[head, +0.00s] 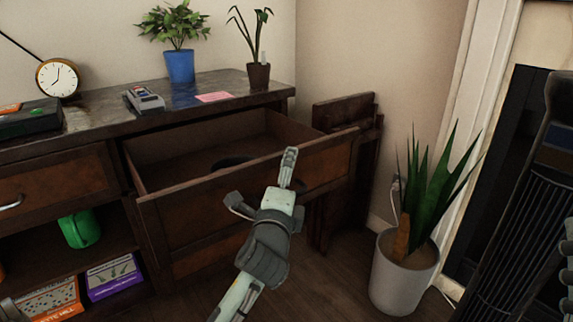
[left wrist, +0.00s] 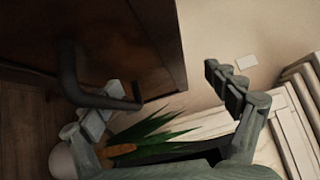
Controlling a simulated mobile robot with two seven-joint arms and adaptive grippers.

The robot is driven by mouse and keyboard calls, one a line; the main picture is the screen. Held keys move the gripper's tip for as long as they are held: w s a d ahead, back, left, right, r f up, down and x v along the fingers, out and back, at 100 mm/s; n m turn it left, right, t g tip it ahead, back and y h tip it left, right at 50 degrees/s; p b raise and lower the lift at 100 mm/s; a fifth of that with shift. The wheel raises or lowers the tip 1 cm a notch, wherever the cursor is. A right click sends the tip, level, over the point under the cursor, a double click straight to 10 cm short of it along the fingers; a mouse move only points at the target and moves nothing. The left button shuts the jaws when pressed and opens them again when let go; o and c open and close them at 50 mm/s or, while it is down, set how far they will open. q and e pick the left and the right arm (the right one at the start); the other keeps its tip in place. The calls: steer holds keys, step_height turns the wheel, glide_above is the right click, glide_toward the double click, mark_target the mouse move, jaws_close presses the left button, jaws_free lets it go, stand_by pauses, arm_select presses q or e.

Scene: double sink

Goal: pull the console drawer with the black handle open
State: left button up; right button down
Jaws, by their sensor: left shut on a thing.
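The wooden console drawer (head: 160,206) is pulled well out, and its inside shows in the head view. Its front panel (left wrist: 120,35) fills the upper left of the left wrist view, with the black handle (left wrist: 95,98) on it. In the left wrist view, one finger of my left gripper (left wrist: 165,100) lies at the handle and the other stands apart to the right. The handle is hard to make out in the head view.
A dark round thing (head: 232,162) lies in the drawer. A potted plant (head: 405,270) stands on the floor at right, beside a folded wooden item (head: 345,190). Plants, a clock (head: 58,78) and a grey device (head: 144,98) stand on the console top.

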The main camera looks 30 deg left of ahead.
arm_select(q)
steer(key=shift+s+d+r, duration=0.2)
steer(key=shift+s+r, duration=0.2)
steer(key=shift+s, duration=0.2)
steer(key=shift+s+d+r, duration=0.15)
steer(key=shift+s+r, duration=0.2)
steer(key=shift+s, duration=0.25)
steer(key=c, duration=0.4)
steer(key=shift+f+b+v, duration=0.15)
steer(key=shift+b+v, duration=0.1)
steer(key=shift+v, duration=0.95)
steer(key=shift+f+b+v, duration=0.1)
steer(key=shift+b+v, duration=0.15)
steer(key=shift+v, duration=1)
steer(key=shift+c, duration=0.5)
steer(key=shift+s+d+r+t, duration=0.25)
steer(key=shift+s+d+t, duration=0.05)
steer(key=shift+s+d, duration=0.05)
steer(key=shift+c, duration=1.3)
steer(key=shift+s+f, duration=0.2)
steer(key=shift+f, duration=0.15)
steer(key=shift+f, duration=0.1)
